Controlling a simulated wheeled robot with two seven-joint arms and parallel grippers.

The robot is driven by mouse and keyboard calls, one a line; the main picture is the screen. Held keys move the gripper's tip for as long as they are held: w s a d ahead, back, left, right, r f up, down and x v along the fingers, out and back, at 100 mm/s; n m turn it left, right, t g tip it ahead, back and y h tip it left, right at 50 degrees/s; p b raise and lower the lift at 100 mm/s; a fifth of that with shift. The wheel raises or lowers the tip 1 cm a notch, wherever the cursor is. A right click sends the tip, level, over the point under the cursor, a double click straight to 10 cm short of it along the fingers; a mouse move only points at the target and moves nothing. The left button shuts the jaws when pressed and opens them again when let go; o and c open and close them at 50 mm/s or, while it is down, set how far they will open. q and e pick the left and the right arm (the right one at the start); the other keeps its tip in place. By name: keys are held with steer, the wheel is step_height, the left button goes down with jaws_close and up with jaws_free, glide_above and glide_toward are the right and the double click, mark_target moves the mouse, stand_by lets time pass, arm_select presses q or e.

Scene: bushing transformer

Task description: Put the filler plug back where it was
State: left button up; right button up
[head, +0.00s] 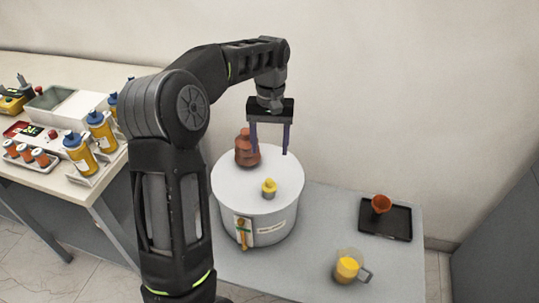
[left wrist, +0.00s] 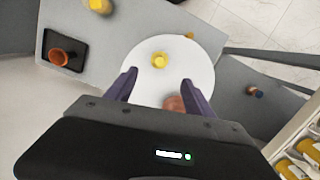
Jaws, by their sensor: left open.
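The yellow filler plug (head: 268,186) stands upright on a short grey neck on the lid of the round white transformer tank (head: 226,187). It also shows in the left wrist view (left wrist: 159,60), near the middle of the lid. I cannot tell whether it is fully seated. My left gripper (head: 270,152) is open and empty, pointing down above the lid, behind the plug in the head view. In the left wrist view its fingers (left wrist: 159,78) are spread wide, with the plug seen just beyond and between them. My right gripper is not in view.
A brown bushing (head: 247,150) stands on the lid beside the left finger. A black tray (head: 398,225) with an orange funnel (head: 380,204) and a jug of yellow liquid (head: 347,268) stand on the grey table (head: 308,240). Bottles (head: 101,130) crowd the left bench.

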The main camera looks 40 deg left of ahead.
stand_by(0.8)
arm_select(q)
steer(key=shift+m+h, duration=0.5)
steer(key=shift+m, duration=0.3)
steer(key=d+f, duration=0.2)
steer(key=f, duration=0.1)
steer(key=d+f, duration=0.2)
steer(key=f, duration=0.2)
steer(key=w+d+f, duration=0.1)
steer(key=d+f, duration=0.2)
steer(key=shift+f, duration=0.35)
steer(key=s+d+f+m+t+h, duration=0.1)
steer(key=s+d+f, duration=0.5)
steer(key=d+f, duration=0.35)
steer(key=s+d+f+m+h, duration=0.1)
steer(key=s+d+f, duration=0.4)
steer(key=d+f, duration=0.45)
steer(key=s+d+f, duration=0.2)
steer(key=s, duration=0.4)
steer(key=s+d+f, duration=0.2)
steer(key=s, duration=0.4)
steer(key=shift+s+d+m+t+h, duration=0.15)
steer(key=shift+m+t+h, duration=0.15)
steer(key=shift+t, duration=0.1)
steer(key=shift+f, duration=0.1)
